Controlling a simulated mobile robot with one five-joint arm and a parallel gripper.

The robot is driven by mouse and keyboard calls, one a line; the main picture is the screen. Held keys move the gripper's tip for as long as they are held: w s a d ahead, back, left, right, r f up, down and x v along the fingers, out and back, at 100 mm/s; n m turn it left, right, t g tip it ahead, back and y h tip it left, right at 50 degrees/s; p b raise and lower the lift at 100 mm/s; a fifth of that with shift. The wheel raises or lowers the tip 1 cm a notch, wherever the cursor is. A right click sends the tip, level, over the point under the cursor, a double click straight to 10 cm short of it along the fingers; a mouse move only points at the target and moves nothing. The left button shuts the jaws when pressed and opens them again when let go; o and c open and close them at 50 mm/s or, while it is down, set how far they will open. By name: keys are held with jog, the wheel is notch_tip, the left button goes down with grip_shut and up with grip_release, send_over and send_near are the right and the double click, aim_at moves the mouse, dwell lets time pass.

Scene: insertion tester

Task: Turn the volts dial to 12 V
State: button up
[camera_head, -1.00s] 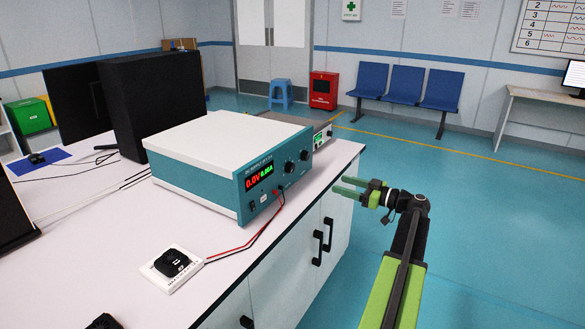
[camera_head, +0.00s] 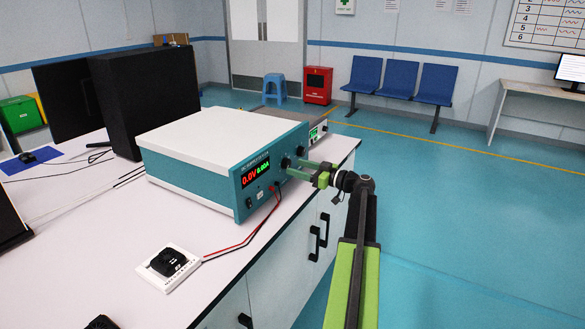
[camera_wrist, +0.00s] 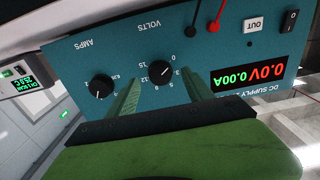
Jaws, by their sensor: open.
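The power supply (camera_head: 205,160) is a white-topped teal box on the bench, its front facing right. Its display (camera_wrist: 250,75) reads 0.0V and 0.00A, upside down in the wrist view. The black volts dial (camera_wrist: 163,72) has a light pointer mark toward the upper right there; part of its scale is hidden. In the head view the dial (camera_head: 286,162) is at the fingertips. My gripper (camera_head: 295,168) is open in front of the panel. In the wrist view its green fingers (camera_wrist: 160,78) lie either side of the volts dial; contact cannot be told.
The amps dial (camera_wrist: 101,86) sits close beside the left finger in the wrist view. Red and black leads (camera_head: 240,240) plug into the panel and run to a white pad (camera_head: 168,267). A small instrument (camera_head: 315,130) stands behind the supply. Open floor lies to the right.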

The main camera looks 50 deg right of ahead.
aim_at(287, 164)
jog(key=shift+x, duration=1.4)
